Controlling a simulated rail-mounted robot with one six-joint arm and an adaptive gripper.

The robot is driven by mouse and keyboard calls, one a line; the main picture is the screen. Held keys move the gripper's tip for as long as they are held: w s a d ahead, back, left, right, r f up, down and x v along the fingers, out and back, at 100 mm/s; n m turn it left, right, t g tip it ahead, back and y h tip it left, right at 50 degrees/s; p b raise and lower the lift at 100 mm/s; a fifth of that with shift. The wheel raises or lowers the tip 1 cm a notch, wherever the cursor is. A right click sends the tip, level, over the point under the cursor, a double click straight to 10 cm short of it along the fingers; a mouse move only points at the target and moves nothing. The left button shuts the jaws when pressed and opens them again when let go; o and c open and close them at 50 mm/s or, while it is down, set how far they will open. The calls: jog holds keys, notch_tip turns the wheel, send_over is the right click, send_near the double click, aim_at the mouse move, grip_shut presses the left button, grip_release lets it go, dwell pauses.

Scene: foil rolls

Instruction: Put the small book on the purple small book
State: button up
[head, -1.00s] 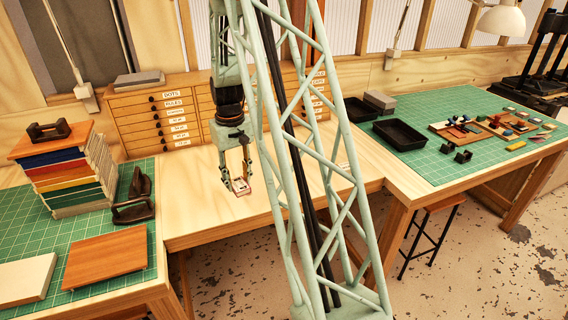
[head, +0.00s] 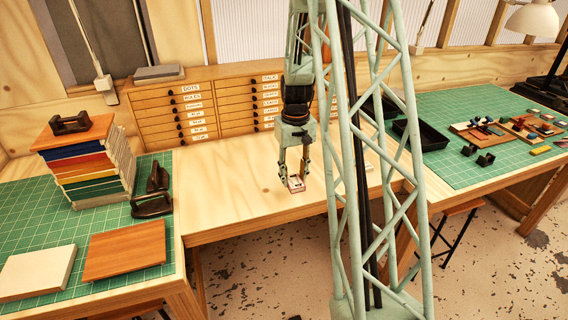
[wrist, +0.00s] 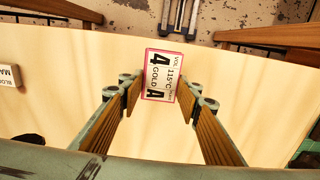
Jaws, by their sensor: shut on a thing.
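My gripper (head: 295,180) is shut on a small book (head: 296,184), with one finger on each side of it, over the pale wooden bench. The wrist view shows the book (wrist: 160,75) between the fingertips. Its face is white with a pink-red edge and the print "4A GOLD 115°C". How high it is above the bench is hard to tell. I cannot pick out a purple small book for certain; the small coloured pieces (head: 487,128) on the right table are too small to tell apart.
A pale labelled block (wrist: 9,77) lies on the bench in the wrist view. A stack of coloured books (head: 88,170) stands on the left green mat (head: 30,215). Black trays (head: 425,135) stand on the right mat. The bench left of my gripper is clear.

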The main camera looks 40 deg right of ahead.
jog(key=shift+w+d, duration=0.1)
jog(key=w+d, duration=0.2)
jog(key=w, duration=0.2)
jog(key=w+d+f, duration=0.1)
jog(key=w+d, duration=0.2)
jog(key=w, duration=0.1)
jog(key=w+d+p, duration=0.1)
jog(key=w+d, duration=0.2)
jog(key=w, duration=0.1)
jog(key=shift+w+d+f, duration=0.1)
jog(key=shift+w+f, duration=0.15)
jog(key=shift+w, duration=0.1)
jog(key=shift+w+d, duration=0.2)
jog(key=shift+w, duration=0.1)
jog(key=shift+f, duration=1.75)
jog(key=shift+f, duration=0.15)
jog(key=o, duration=0.9)
